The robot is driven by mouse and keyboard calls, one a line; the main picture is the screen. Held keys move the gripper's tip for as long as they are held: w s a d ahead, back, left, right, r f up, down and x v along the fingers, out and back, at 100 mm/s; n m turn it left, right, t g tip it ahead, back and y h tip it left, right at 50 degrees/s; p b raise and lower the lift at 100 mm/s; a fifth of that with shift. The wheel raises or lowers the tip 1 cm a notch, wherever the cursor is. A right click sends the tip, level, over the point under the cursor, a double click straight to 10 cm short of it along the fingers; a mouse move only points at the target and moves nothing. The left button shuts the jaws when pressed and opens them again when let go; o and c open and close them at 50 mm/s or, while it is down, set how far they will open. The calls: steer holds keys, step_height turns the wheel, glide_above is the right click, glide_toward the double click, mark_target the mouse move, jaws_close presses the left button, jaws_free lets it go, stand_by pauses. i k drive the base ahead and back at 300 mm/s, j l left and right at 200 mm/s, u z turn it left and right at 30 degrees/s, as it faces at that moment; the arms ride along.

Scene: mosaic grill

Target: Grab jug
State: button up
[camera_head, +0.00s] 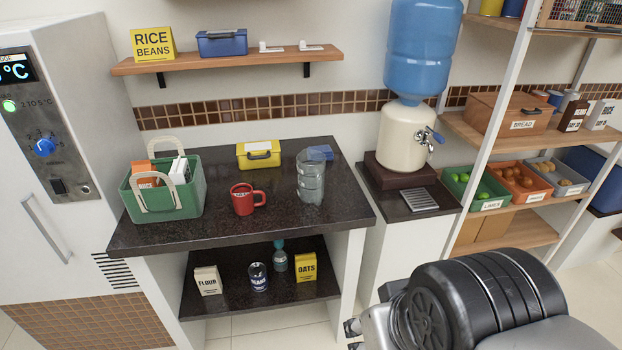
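The clear glass jug (311,180) stands upright on the dark counter, right of a red mug (243,200). A part of my arm fills the lower right of the head view, in front of the floor and well apart from the jug. Small metal and dark parts (354,336) at its left end may be my gripper, cut off by the bottom edge. I cannot tell whether it is open or shut. Nothing is seen touching the jug.
A green basket (160,211) stands left on the counter (210,240). A yellow box (259,155) and a small blue item (320,153) are behind the mug and jug. A water dispenser (408,135) stands right of the counter. A wall shelf (225,61) hangs above. The counter front is clear.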

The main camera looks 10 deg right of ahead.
mark_target(313, 182)
steer(key=i+l, duration=0.3)
steer(key=i, duration=0.15)
steer(key=i+l, duration=0.25)
steer(key=i, duration=0.2)
steer(key=i+u, duration=0.1)
steer(key=u, duration=0.3)
steer(key=l+u, duration=0.15)
steer(key=u, duration=0.25)
steer(key=i+l+u, duration=0.1)
steer(key=u, duration=0.35)
steer(key=l+u, duration=0.2)
steer(key=u, duration=0.2)
steer(key=i, duration=0.05)
